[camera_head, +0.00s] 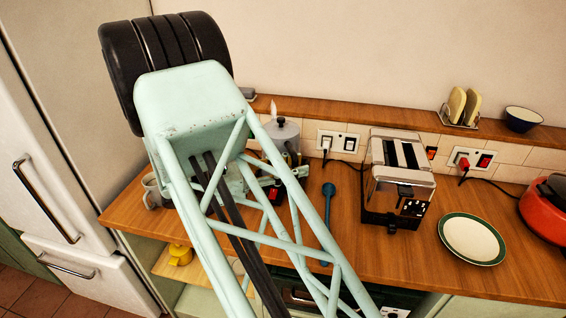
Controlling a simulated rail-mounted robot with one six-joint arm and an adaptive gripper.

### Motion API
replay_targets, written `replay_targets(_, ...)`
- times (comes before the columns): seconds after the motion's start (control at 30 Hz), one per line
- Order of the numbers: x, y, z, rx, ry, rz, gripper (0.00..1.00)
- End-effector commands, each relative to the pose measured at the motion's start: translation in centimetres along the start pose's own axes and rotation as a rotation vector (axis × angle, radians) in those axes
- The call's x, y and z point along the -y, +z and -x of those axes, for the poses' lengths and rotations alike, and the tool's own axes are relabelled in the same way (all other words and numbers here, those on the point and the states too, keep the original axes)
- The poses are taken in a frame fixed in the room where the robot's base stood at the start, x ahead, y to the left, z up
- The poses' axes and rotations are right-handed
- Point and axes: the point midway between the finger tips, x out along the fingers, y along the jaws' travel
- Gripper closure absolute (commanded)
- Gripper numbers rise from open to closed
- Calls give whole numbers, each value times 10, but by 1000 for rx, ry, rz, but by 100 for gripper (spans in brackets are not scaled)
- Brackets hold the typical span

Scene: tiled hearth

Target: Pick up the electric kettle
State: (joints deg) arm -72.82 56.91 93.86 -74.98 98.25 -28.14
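The electric kettle (284,131) appears to be the grey, rounded vessel with a dark knob on its lid, at the back of the wooden counter by the wall. My pale green arm covers its lower part and left side. Dark parts at the end of my arm (291,160) show in front of the kettle and seem to belong to my gripper. Its fingers cannot be made out, nor whether they touch the kettle.
A toaster (398,182), a blue utensil (327,215), a green-rimmed plate (471,239) and a red pot (546,215) are on the counter to the right. A mug (152,190) is left of my arm. A fridge (62,150) stands at the left.

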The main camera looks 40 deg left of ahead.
Motion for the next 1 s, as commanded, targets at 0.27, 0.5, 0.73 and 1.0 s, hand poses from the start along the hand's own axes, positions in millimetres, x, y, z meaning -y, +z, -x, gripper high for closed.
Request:
replay_targets(0.27, 0, 0, 0, 0, 0, 0, 92)
replay_targets(0.5, 0, 0, 0, 0, 0, 0, 100)
replay_targets(0.73, 0, 2, 0, 1, 0, -4, 100)
replay_targets(1.0, 0, 5, 0, 1, 0, -4, 100)
